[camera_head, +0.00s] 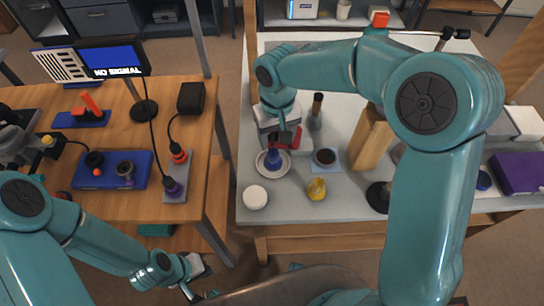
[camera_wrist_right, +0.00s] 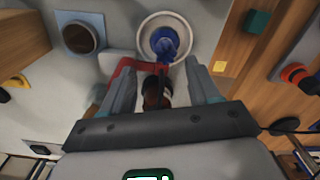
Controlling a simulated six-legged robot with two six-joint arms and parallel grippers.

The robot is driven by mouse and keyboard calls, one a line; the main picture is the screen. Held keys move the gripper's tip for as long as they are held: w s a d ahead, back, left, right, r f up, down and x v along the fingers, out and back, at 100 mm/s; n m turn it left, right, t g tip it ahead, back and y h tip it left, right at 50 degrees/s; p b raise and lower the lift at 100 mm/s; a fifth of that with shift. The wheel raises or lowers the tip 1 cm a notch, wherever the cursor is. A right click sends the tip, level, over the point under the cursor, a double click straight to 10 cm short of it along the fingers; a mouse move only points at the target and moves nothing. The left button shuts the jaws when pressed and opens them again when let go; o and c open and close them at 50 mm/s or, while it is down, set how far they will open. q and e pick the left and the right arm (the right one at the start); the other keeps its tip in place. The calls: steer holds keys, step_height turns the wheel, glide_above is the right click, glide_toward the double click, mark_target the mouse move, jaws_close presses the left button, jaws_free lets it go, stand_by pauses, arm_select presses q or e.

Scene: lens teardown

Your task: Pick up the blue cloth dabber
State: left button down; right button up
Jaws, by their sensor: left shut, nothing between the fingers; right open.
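The blue cloth dabber (camera_head: 273,156) stands on a round white dish (camera_head: 262,170) on the light worktable. In the right wrist view, the dabber (camera_wrist_right: 163,42) and the dish (camera_wrist_right: 180,20) are just beyond the fingertips. My right gripper (camera_head: 277,138) is over the dabber, pointing down. In the wrist view, its open fingers (camera_wrist_right: 158,78) have a brown, handle-like piece between them. I cannot tell whether this belongs to the dabber; the gripper body partly hides it. My left gripper (camera_head: 196,286) is shut and empty, low at the left, away from the dabber.
A red part (camera_wrist_right: 124,68) lies close to one right finger. A dark round cup (camera_head: 325,157), a yellow object (camera_head: 316,188), a white round lid (camera_head: 255,197) and a wooden block (camera_head: 369,138) stand nearby. A gap separates the wooden desk (camera_head: 150,210) from the worktable.

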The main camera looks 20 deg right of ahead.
mark_target(274, 153)
step_height(274, 153, down, 3)
steer(key=shift+f, duration=0.15)
steer(key=f, duration=0.5)
steer(key=shift+a, duration=0.35)
steer(key=c, duration=1.1)
